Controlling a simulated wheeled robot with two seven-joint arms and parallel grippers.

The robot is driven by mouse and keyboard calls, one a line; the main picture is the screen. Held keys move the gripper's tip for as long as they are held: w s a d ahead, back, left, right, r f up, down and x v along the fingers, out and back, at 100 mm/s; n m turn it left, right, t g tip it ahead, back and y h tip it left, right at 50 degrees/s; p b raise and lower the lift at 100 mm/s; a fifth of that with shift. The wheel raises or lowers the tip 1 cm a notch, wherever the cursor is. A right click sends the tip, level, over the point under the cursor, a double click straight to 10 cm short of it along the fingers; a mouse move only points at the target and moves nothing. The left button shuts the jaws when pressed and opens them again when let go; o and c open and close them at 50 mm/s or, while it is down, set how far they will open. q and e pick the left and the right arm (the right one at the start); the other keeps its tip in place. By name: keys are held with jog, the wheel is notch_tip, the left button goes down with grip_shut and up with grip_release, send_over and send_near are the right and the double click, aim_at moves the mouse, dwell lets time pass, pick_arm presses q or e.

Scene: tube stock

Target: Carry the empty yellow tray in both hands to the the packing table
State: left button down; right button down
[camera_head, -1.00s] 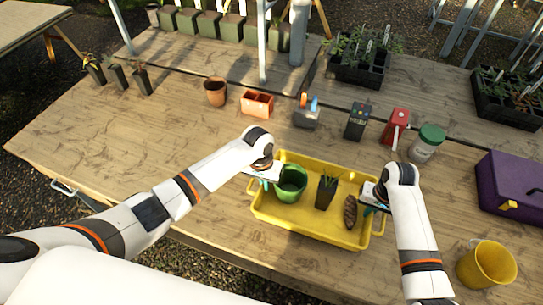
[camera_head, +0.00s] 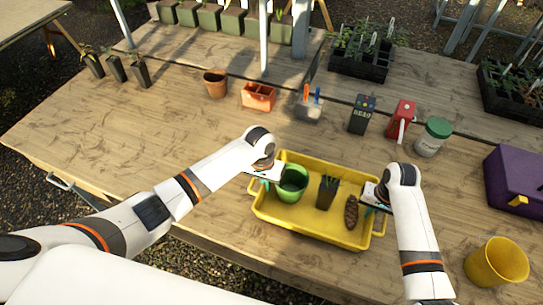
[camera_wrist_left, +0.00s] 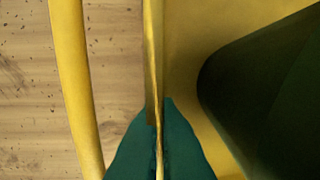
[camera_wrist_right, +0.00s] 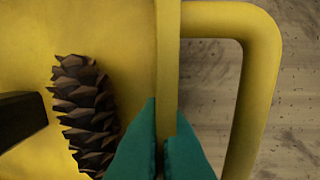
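The yellow tray (camera_head: 300,223) is in front of me, over the near edge of the wooden table. It is not empty: a green pot (camera_head: 293,183), a small dark pot with a plant (camera_head: 327,192) and a pine cone (camera_head: 351,212) are in it. My left gripper (camera_head: 265,181) is at its left end, with teal fingers (camera_wrist_left: 160,125) closed around the end wall inside the handle. My right gripper (camera_head: 373,207) is at the right end, fingers (camera_wrist_right: 167,130) closed around that wall. I cannot tell whether the tray touches the table.
Another table (camera_head: 25,22) stands at the far left. I cannot tell which is the packing table.

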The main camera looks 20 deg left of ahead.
pick_arm(q)
jog(key=shift+a+f+b, duration=0.1)
jog(key=shift+f+b, duration=0.4)
jog(key=shift+f, duration=0.15)
pick_arm(e)
jog(key=shift+f, duration=0.65)
pick_arm(q)
jog(key=c, duration=1.7)
grip_release()
jog(key=shift+s+r, duration=0.1)
jog(key=shift+r, duration=0.1)
pick_arm(e)
jog(key=c, duration=1.7)
grip_release()
jog(key=shift+r, duration=0.25)
jog(key=shift+r, duration=0.15)
pick_arm(q)
jog(key=r, duration=0.8)
jog(key=a+r, duration=0.1)
jog(key=r, duration=0.3)
pick_arm(e)
jog(key=r, duration=0.7)
jog(key=d+r, duration=0.1)
jog(key=r, duration=0.3)
jog(key=shift+s+r, duration=0.1)
jog(key=shift+r, duration=0.2)
